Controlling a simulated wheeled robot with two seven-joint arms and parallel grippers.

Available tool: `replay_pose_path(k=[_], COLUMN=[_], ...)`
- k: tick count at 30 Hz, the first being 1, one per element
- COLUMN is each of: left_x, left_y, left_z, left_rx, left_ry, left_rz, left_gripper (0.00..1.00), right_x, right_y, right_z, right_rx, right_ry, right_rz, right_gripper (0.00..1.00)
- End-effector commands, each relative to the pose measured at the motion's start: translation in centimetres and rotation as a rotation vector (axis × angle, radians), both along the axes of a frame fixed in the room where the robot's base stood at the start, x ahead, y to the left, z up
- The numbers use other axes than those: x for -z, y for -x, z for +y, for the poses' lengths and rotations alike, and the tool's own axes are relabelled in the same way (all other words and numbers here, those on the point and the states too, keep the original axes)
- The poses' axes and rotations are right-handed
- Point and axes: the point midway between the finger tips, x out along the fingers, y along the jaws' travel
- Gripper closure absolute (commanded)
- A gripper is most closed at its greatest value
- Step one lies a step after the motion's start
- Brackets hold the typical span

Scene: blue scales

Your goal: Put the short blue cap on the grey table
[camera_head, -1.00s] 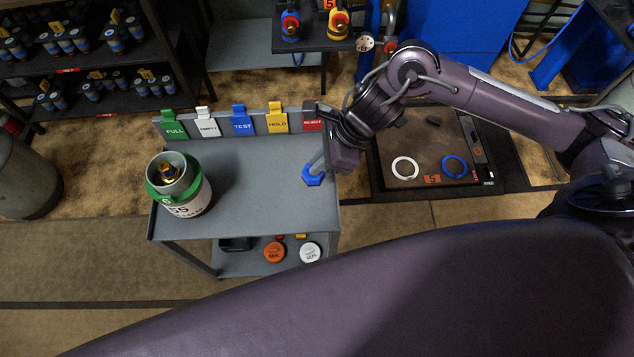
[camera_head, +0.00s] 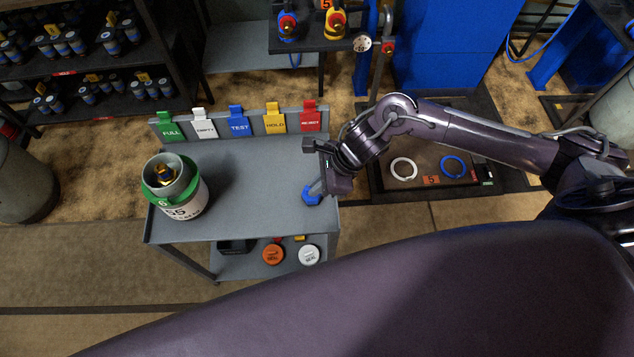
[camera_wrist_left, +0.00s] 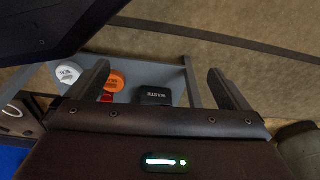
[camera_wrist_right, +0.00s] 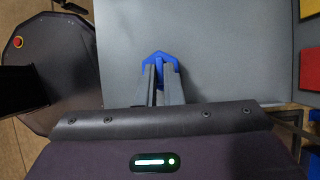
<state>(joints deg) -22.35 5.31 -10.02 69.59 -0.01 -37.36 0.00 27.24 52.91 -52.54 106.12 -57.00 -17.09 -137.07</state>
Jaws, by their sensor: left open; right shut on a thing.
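The short blue cap (camera_head: 312,195) is between the fingertips of my right gripper (camera_head: 318,186), at the right edge of the grey table (camera_head: 250,200). In the right wrist view the blue cap (camera_wrist_right: 160,64) shows at the fingertips, against the grey tabletop (camera_wrist_right: 225,50). I cannot tell whether the cap touches the top. My left gripper (camera_wrist_left: 160,85) is open and empty in the left wrist view, with the table's lower shelf beyond it. The left gripper is not visible in the head view.
A cylinder with a green collar (camera_head: 175,195) stands on the table's left side. Coloured tags, including a green one (camera_head: 171,128), line the back edge. The lower shelf holds an orange disc (camera_head: 273,254), a white disc (camera_head: 309,254) and a black waste bin (camera_wrist_left: 155,96). The tabletop's middle is clear.

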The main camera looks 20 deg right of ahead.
Motion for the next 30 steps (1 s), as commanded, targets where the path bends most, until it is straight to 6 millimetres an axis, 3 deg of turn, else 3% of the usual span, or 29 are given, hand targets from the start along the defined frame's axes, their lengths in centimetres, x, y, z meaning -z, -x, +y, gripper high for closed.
replay_pose_path(k=[4, 5, 9, 22, 30], left_x=[0.0, -0.1, -0.4, -0.1, 0.4], left_y=[0.0, -0.1, -0.5, 0.0, 1.2], left_z=[0.0, 0.0, -0.1, 0.1, 0.3], left_rx=[0.001, 0.001, 0.002, 0.0, 0.001], left_ry=[-0.003, -0.002, -0.001, -0.001, -0.003], left_rz=[0.012, 0.01, 0.001, 0.001, 0.012], left_gripper=[0.0, 0.0, 0.0, 0.0, 0.0], right_x=[0.2, 0.1, 0.1, -0.4, -5.4], right_y=[0.0, 0.0, 0.0, 0.0, 0.7], right_z=[0.0, 0.0, 0.0, -0.2, -2.9], right_rx=[0.0, 0.0, 0.0, 0.0, -0.001], right_ry=[0.0, 0.0, 0.0, 0.001, 0.004], right_rz=[0.0, 0.0, 0.0, -0.001, -0.004], right_gripper=[1.0, 0.91, 0.72, 0.71, 0.71])
